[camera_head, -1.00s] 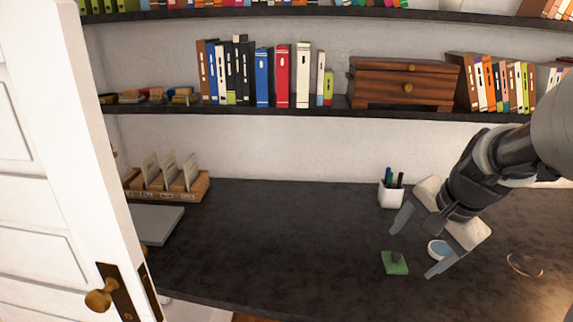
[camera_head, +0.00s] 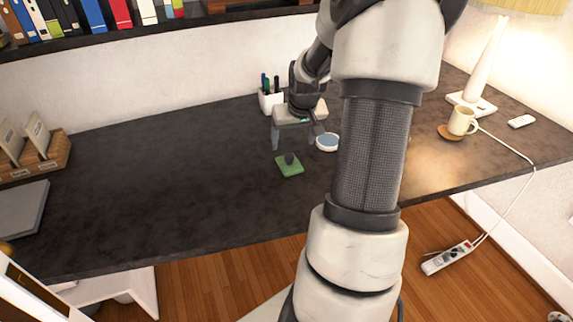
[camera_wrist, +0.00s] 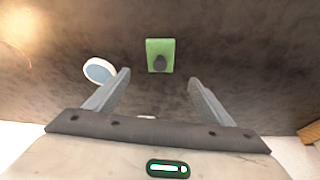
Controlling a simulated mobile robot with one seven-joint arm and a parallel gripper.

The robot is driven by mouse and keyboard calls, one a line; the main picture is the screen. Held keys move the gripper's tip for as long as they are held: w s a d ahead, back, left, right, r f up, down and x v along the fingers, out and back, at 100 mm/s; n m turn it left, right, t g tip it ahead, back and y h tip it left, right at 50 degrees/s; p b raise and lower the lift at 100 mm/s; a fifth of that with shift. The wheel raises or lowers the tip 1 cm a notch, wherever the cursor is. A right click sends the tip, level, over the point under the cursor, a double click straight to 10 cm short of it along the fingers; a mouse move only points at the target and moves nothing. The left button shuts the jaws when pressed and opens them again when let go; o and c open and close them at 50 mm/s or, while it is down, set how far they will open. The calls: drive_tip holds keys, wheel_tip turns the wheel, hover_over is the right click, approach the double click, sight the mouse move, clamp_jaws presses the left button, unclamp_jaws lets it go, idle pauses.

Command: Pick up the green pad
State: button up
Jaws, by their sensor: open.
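The green pad (camera_head: 289,166) lies flat on the dark desk, a small square with a dark knob on top. In the wrist view the green pad (camera_wrist: 160,52) is ahead of my fingers, centred between their lines and beyond their tips. My gripper (camera_head: 294,141) is above the desk, just behind the pad in the head view. In the wrist view my gripper (camera_wrist: 158,76) is open, with nothing between its two fingers.
A round white dish with a blue inside (camera_head: 327,142) is close to the right of my gripper. A white pen cup (camera_head: 270,101) stands behind it. A mug (camera_head: 461,121) and lamp (camera_head: 480,75) are at the right. The desk's left half (camera_head: 160,170) is mostly clear.

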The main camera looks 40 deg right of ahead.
sight(290, 157)
drive_tip(key=b+x, duration=0.2)
drive_tip(key=x, duration=0.9)
drive_tip(key=shift+f, duration=0.25)
drive_tip(key=c, duration=1.1)
drive_tip(key=shift+r, duration=0.1)
wheel_tip(290, 157, up, 10)
drive_tip(key=shift+f+p, duration=0.1)
drive_tip(key=shift+p, duration=0.9)
